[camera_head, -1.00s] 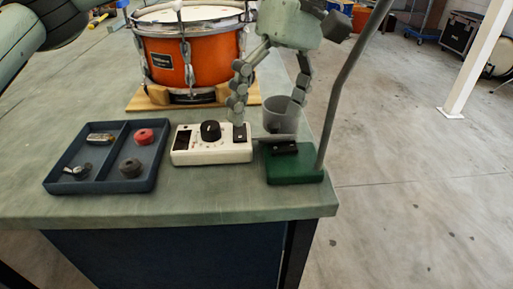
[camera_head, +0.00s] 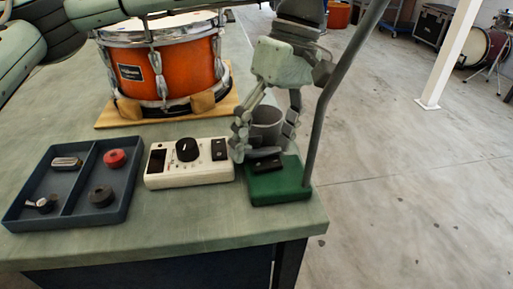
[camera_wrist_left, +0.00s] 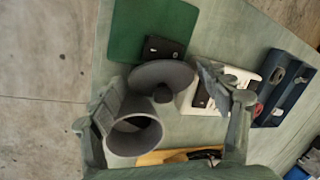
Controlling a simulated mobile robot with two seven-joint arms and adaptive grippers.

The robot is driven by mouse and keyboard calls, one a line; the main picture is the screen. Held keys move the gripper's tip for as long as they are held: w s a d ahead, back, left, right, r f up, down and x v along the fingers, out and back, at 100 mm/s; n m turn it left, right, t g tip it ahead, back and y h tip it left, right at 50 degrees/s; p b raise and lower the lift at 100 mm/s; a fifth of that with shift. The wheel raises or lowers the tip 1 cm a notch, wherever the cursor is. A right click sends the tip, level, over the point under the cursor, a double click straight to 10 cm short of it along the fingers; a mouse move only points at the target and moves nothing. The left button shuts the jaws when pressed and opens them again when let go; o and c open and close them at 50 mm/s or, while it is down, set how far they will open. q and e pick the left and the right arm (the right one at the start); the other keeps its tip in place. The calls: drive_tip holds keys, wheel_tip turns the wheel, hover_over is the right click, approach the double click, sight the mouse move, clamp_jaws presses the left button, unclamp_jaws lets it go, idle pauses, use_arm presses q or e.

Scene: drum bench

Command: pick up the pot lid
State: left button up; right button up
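The grey pot lid (camera_wrist_left: 150,73), a round disc with a dark knob, lies between the finger ends in the left wrist view, beside the grey cup-shaped pot (camera_wrist_left: 135,137). In the head view the pot (camera_head: 266,118) stands behind the green base (camera_head: 280,186), and the lid is mostly hidden by my fingers. My left gripper (camera_head: 264,143) is open and low, with fingers on either side of the pot and lid. In the left wrist view the gripper (camera_wrist_left: 160,100) shows a gap around the lid; finger contact cannot be told. My right gripper is not in view.
A white control box (camera_head: 190,174) with a black knob stands close left of the gripper. A blue divided tray (camera_head: 68,212) holds small parts. An orange drum (camera_head: 165,75) on a wooden board is behind. A grey pole (camera_head: 326,110) rises from the green base near the bench's right edge.

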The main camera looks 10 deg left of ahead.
use_arm(q)
drive_tip(key=c, duration=0.6)
drive_tip(key=shift+r, duration=0.15)
